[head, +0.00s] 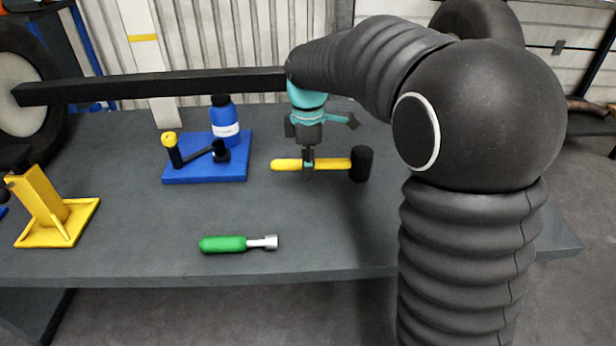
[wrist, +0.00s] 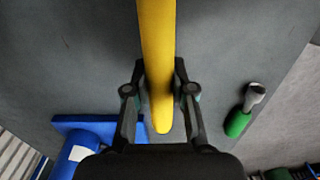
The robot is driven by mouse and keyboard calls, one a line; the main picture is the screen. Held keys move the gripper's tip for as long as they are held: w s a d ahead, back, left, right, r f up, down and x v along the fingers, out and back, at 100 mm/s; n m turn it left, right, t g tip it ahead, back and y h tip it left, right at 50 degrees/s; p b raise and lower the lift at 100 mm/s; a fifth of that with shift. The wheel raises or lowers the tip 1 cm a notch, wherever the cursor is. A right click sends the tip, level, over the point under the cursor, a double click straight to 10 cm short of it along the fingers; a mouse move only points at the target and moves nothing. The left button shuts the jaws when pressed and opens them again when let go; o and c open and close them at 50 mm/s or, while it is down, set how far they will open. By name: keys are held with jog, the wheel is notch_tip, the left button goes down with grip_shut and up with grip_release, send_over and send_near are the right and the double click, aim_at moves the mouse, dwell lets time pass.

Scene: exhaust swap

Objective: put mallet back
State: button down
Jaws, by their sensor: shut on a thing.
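The mallet has a yellow handle (head: 287,164) and a black head (head: 361,164). In the head view it lies level, with its head to the right. My gripper (head: 308,165) points down and is shut on the handle near its middle. In the wrist view the yellow handle (wrist: 157,50) runs between the two fingers of my gripper (wrist: 160,90); the mallet head is out of that view. The mallet appears to be over the grey bench (head: 330,230); I cannot tell whether it touches the top.
A blue tray (head: 205,174) with a blue bottle (head: 225,122) and black fittings is left of the mallet. A green-handled tool (head: 225,244) lies near the bench's front edge. A yellow stand (head: 45,205) is at far left.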

notch_tip(320, 180, down, 4)
jog(key=shift+r+b, duration=0.25)
jog(key=shift+b, duration=0.1)
jog(key=c, duration=1)
grip_release()
jog(key=shift+r, duration=0.1)
notch_tip(320, 180, up, 12)
jog(key=shift+s+d+f+p, duration=0.1)
jog(key=shift+p, duration=1.1)
